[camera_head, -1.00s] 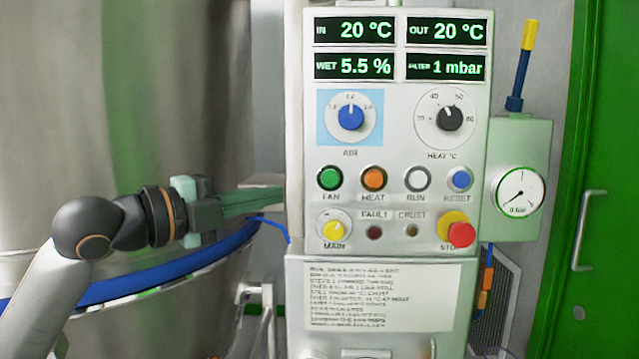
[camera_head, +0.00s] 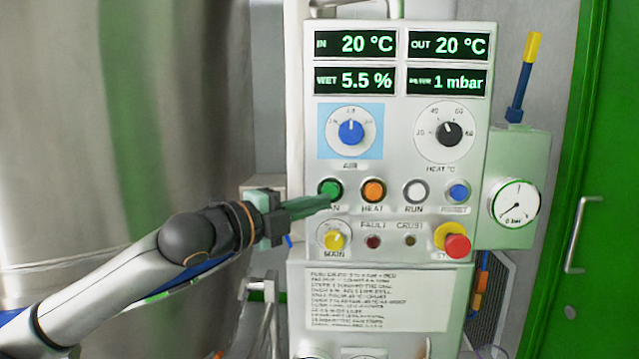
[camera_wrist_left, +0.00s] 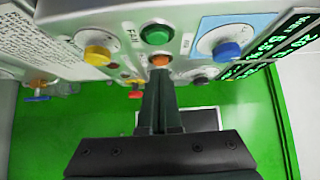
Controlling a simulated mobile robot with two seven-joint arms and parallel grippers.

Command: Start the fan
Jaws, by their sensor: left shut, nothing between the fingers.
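The green FAN button (camera_head: 330,189) is on the white control panel (camera_head: 295,150), left end of the button row. My left gripper (camera_head: 330,201) is shut and empty, its tips just below the button and over the FAN label in the head view. In the left wrist view the green button (camera_wrist_left: 157,35) stands above the shut fingertips (camera_wrist_left: 159,72), with the orange HEAT button (camera_wrist_left: 160,60) just beyond the tips. I cannot tell whether the fingers touch the panel. My right gripper is not in view.
The orange HEAT (camera_head: 373,191), white RUN (camera_head: 415,191) and blue RESET (camera_head: 458,193) buttons are to the right. The yellow MAIN knob (camera_head: 334,240) is below, and the red stop button (camera_head: 457,246) is lower right. A steel vessel (camera_head: 120,100) fills the left.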

